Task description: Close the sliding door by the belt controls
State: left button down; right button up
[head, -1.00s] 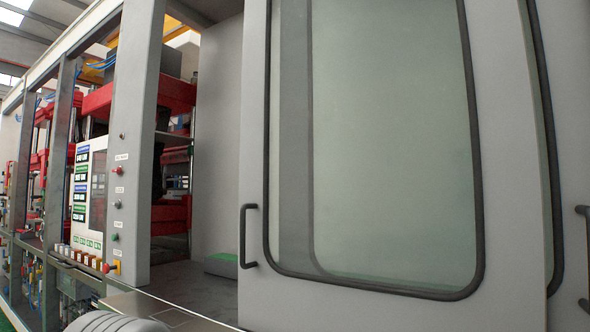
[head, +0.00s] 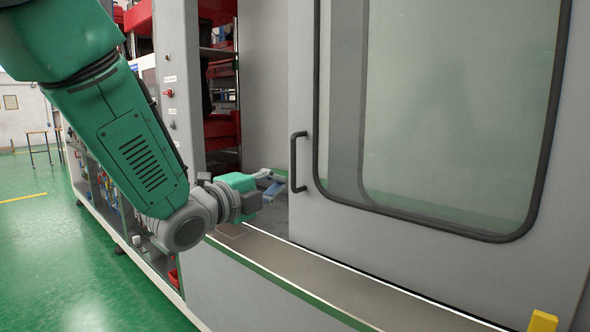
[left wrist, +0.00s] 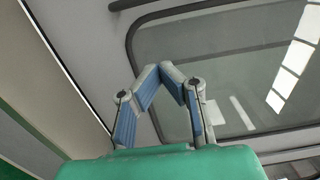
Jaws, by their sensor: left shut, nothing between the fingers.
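The grey sliding door (head: 302,95) has a large black-edged window and a dark vertical bar handle (head: 293,162) near its left edge. An open gap stands between the door and the grey post with buttons (head: 170,92) at its left. My left gripper (head: 275,189), with a green body, is just left of the handle's lower end. Whether it touches the handle I cannot tell. In the left wrist view its blue-padded fingers (left wrist: 161,75) meet at the tips with nothing between them. A dark bar, apparently the handle (left wrist: 124,5), shows at the top there. My right gripper is out of view.
Red machine parts (head: 221,130) show inside the gap. A metal ledge (head: 360,285) runs below the door. A yellow block (head: 542,321) is at the lower right. Green floor (head: 80,245) lies clear at the left.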

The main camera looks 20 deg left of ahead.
pick_arm(q)
jog(key=w+p, duration=0.1)
jog(key=w, duration=1)
jog(key=shift+w+a+f, duration=0.15)
jog(key=shift+w+a, duration=0.1)
jog(key=shift+w, duration=0.05)
